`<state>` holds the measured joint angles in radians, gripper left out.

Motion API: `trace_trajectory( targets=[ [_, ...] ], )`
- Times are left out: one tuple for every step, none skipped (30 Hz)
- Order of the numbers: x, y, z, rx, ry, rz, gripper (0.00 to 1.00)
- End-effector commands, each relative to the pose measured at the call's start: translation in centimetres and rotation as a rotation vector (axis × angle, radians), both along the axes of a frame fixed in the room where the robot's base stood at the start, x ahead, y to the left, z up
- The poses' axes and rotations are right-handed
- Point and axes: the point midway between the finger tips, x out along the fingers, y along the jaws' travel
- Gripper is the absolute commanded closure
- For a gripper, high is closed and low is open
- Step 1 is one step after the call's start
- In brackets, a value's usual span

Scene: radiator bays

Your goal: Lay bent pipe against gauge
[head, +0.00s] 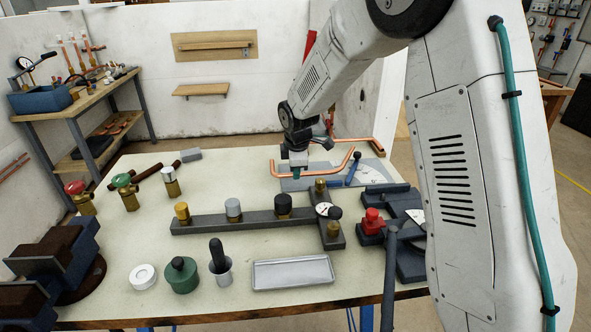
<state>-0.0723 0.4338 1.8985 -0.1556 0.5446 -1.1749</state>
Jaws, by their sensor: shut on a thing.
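A bent copper pipe (325,173) lies low over the far right of the bench, one end turned up at its right. My gripper (298,172) points down and is shut on this pipe near its left part. Whether the pipe touches the surface below is unclear. A flat grey plate with white markings (382,172), seemingly the gauge, lies on the bench under and to the right of the pipe. A blue-handled piece (353,168) stands on it. Another copper pipe (372,141) with a bent right end lies just behind. My arm hides part of this area.
A dark bar with several knobs (245,218) and a dial (323,209) lies nearer. A red-topped fixture (372,219) is at right. Valves (125,190), a vise (55,260), pots (181,275) and a tray (292,272) stand around.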

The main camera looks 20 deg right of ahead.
Motion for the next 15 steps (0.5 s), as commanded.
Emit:
trace_trajectory(
  targets=[
    [0.05,0.0,0.0,0.0,0.0,0.0,1.0],
    [0.05,0.0,0.0,0.0,0.0,0.0,1.0],
    [0.05,0.0,0.01,0.0,0.0,0.0,1.0],
    [0.05,0.0,0.01,0.0,0.0,0.0,1.0],
    [0.05,0.0,0.01,0.0,0.0,0.0,1.0],
    [0.05,0.0,0.0,0.0,0.0,0.0,1.0],
    [0.05,0.0,-0.01,0.0,0.0,0.0,1.0],
    [0.05,0.0,-0.02,0.0,0.0,0.0,1.0],
    [0.05,0.0,-0.06,0.0,0.0,0.0,1.0],
    [0.05,0.0,-0.09,0.0,0.0,0.0,1.0],
    [0.04,0.0,-0.14,0.0,0.0,0.0,1.0],
    [0.05,0.0,-0.23,0.0,0.0,0.0,1.0],
    [0.03,0.0,-0.29,0.0,0.0,0.0,1.0],
    [0.03,0.0,-0.37,0.0,0.0,0.0,1.0],
    [0.04,0.0,-0.47,0.0,0.0,0.0,1.0]
  ],
)
